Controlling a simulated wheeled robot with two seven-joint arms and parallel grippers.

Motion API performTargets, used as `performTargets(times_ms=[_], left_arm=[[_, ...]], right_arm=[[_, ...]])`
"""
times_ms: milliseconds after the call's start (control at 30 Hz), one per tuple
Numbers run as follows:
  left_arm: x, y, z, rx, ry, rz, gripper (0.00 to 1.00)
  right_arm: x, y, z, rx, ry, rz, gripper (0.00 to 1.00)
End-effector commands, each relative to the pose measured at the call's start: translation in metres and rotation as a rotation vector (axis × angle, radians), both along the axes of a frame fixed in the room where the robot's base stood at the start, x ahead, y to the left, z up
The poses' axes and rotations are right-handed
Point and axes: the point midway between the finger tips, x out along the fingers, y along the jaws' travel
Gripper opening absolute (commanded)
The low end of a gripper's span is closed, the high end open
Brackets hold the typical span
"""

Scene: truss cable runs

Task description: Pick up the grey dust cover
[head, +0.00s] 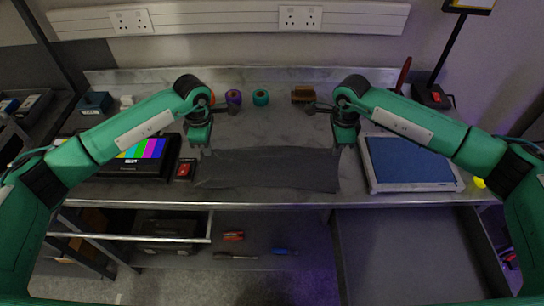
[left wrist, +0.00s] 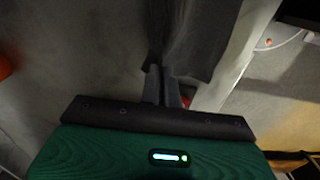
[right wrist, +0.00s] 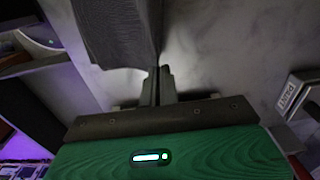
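The grey dust cover (head: 268,171) is a dark cloth stretched between my two grippers, above the front of the worktop in the head view. My left gripper (head: 205,150) is at its left end; in the left wrist view its fingers are together at the edge of the cover (left wrist: 195,40). My right gripper (head: 343,145) is at its right end; in the right wrist view its fingers are together on the corner of the cover (right wrist: 118,30). The cover's middle hangs between the grippers. What lies under it is hidden.
A monitor with colour bars (head: 140,150) stands at left, with a small red-and-black device (head: 185,170) beside it. A blue-topped tray (head: 408,160) lies at right. Tape rolls (head: 261,97) and a brown block (head: 302,94) stand at the back.

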Motion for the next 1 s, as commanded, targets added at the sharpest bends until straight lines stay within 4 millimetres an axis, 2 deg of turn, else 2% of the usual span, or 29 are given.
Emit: performTargets(times_ms=[567, 767, 1000], left_arm=[[0.0, 0.0, 0.008, 0.0, 0.0, 0.0, 0.0], [0.0, 0.0, 0.024, 0.001, 0.0, 0.0, 0.0], [0.0, 0.0, 0.054, 0.001, -0.001, 0.0, 0.0]], right_arm=[[0.0, 0.0, 0.008, 0.0, 0.0, 0.0, 0.0], [0.0, 0.0, 0.024, 0.0, 0.0, 0.0, 0.0], [0.0, 0.001, 0.053, 0.0, 0.0, 0.0, 0.0]])
